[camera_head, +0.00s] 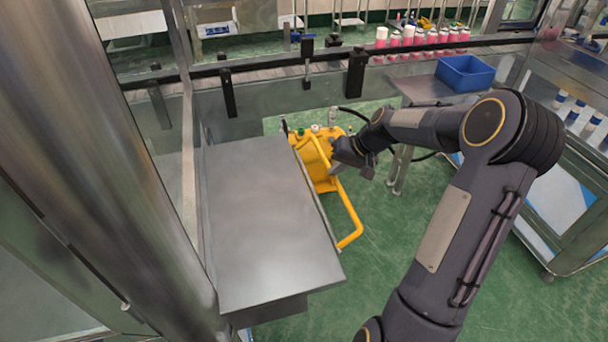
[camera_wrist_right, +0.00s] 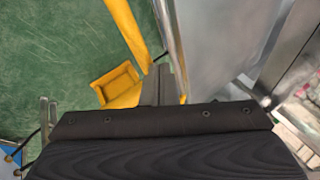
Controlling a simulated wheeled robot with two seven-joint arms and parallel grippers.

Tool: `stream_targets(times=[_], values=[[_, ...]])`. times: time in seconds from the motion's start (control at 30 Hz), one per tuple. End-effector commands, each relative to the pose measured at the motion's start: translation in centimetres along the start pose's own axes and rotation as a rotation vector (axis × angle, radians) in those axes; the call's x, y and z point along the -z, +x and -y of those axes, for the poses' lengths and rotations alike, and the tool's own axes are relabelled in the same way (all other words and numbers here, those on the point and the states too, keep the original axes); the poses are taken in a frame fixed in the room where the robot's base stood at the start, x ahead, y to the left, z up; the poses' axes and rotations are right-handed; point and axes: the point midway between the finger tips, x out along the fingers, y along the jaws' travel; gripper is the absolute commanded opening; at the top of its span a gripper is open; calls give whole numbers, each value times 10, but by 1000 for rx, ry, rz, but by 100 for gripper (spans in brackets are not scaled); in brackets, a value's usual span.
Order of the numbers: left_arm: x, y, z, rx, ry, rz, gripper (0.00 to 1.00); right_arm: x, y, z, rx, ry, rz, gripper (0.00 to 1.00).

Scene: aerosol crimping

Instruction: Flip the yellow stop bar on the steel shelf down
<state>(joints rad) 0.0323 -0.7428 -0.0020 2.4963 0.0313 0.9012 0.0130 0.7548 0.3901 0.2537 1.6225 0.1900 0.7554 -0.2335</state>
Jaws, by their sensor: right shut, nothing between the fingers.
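The steel shelf (camera_head: 262,215) is a bare grey plate left of centre in the head view; its edge shows in the wrist view (camera_wrist_right: 172,40). The yellow stop bar (camera_head: 345,203) is a bent tube along the shelf's right long side, with its near end curving back toward the shelf. In the wrist view a length of yellow bar (camera_wrist_right: 127,28) runs beside the shelf edge. My right gripper (camera_head: 336,170) is shut and empty beside the bar's far part. Its fingers (camera_wrist_right: 157,86) are close to the bar and shelf edge; contact is unclear. My left gripper is out of view.
A yellow machine (camera_head: 325,180) stands behind the bar, with a black hose. A conveyor with pink bottles (camera_head: 408,38) runs across the back. A blue bin (camera_head: 465,76) sits at the back right. A steel post (camera_head: 85,130) fills the left. Green floor is open right of the shelf.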

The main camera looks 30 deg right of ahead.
Motion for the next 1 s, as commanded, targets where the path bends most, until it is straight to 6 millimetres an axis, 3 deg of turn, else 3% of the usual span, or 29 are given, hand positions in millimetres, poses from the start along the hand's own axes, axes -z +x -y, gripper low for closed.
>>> stream_targets(times=[0.03, 0.3, 1.0], values=[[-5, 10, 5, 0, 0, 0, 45, 0, 7, -11, 39, 22, 5, 0], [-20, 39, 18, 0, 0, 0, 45, 0, 16, -36, 278, 109, 50, 0], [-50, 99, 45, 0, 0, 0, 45, -8, 58, -81, 876, 336, 162, 0]])
